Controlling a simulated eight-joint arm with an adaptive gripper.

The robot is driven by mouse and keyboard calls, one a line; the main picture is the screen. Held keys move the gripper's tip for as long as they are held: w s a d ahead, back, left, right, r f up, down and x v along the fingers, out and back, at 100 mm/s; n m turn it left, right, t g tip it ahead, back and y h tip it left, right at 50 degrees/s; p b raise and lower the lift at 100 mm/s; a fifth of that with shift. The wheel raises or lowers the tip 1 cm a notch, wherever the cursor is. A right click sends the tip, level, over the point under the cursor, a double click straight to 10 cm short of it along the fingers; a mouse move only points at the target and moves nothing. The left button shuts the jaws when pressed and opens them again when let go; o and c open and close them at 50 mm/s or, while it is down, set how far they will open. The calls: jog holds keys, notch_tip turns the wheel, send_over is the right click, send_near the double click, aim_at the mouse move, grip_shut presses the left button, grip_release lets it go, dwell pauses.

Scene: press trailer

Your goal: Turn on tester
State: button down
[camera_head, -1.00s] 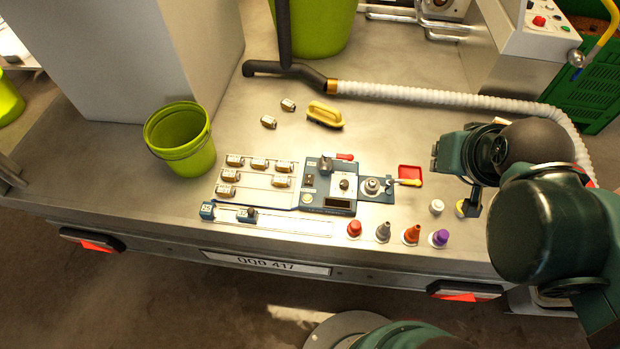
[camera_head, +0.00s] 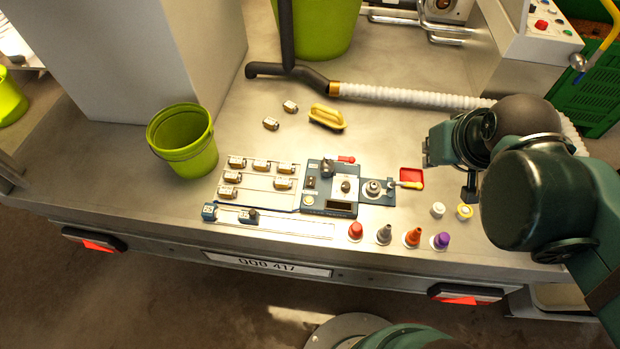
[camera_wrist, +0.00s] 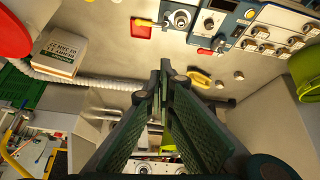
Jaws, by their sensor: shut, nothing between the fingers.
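The tester, a blue unit (camera_head: 330,187) with a small dark display, a knob on a white plate and a red lever (camera_head: 345,159), sits mid-bench in the head view. Part of it shows upside down at the top of the wrist view (camera_wrist: 218,15). A blue plate with a round metal fitting (camera_head: 373,187) adjoins its right side. My gripper (camera_head: 469,192) is shut and empty, right of the tester and apart from it. It is partly hidden by my arm in the head view. Its fingers meet mid-picture in the wrist view (camera_wrist: 165,68).
A red tray (camera_head: 411,174) with a yellow-handled tool lies between tester and gripper. Several coloured caps stand at the front edge, including a purple one (camera_head: 441,240).

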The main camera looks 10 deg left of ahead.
jog(key=w+a+n+g, duration=0.2)
jog(key=w+a+n, duration=0.1)
jog(key=w+a, duration=0.15)
jog(key=n+g+p, duration=0.4)
jog(key=n+g, duration=0.2)
jog(key=n, duration=0.7)
send_over(310, 185)
jog(key=w, duration=0.2)
notch_tip(310, 185, down, 15)
jog(key=shift+f, duration=0.15)
jog(key=f+b, duration=0.1)
jog(key=f, duration=0.3)
jog(key=s+f+b, duration=0.1)
jog(key=f, duration=0.4)
jog(key=f+b, duration=0.1)
jog(key=f, duration=0.3)
jog(key=shift+s+f+b, duration=0.4)
